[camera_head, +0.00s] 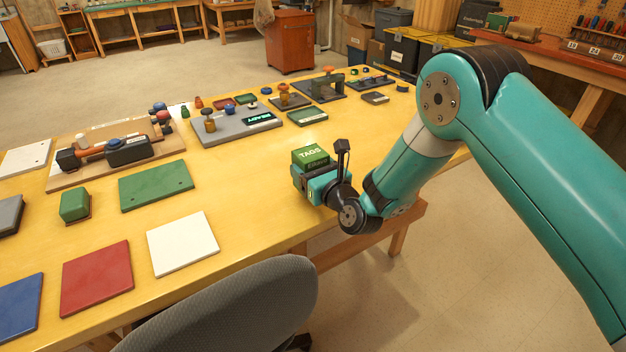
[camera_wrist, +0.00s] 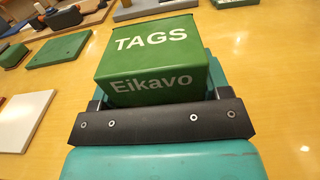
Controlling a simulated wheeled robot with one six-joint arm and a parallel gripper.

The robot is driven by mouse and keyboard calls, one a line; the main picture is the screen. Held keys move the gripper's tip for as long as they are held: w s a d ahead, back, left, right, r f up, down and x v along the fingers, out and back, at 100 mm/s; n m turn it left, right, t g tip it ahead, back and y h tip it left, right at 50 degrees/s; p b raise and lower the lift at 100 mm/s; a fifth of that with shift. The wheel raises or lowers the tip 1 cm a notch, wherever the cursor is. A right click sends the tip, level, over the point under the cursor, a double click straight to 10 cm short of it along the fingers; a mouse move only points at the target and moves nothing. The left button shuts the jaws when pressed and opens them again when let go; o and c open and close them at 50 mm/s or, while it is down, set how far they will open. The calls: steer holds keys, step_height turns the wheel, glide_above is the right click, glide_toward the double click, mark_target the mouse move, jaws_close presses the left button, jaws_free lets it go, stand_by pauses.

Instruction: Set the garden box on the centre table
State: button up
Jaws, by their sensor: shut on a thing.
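A green box with "TAGS" in white on top (camera_head: 311,155) is held in my gripper (camera_head: 313,180), over the near edge of the yellow table (camera_head: 262,185). In the wrist view the same green box (camera_wrist: 150,60) fills the middle, with "Eikavo" on the face toward me. My gripper (camera_wrist: 160,118) is shut on it there. The box looks roughly level. I cannot tell whether its underside touches the table. Its lower part is hidden by the gripper.
Green (camera_head: 156,186), white (camera_head: 182,244), red (camera_head: 97,279) and blue (camera_head: 20,308) plates lie on the left of the table. A grey base with knobs (camera_head: 236,126) stands behind the box. A chair back (camera_head: 235,305) stands in front. Bare tabletop lies left of the box.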

steer(key=shift+f, duration=1.2)
steer(key=shift+f, duration=0.1)
steer(key=o, duration=1)
steer(key=shift+o, duration=0.2)
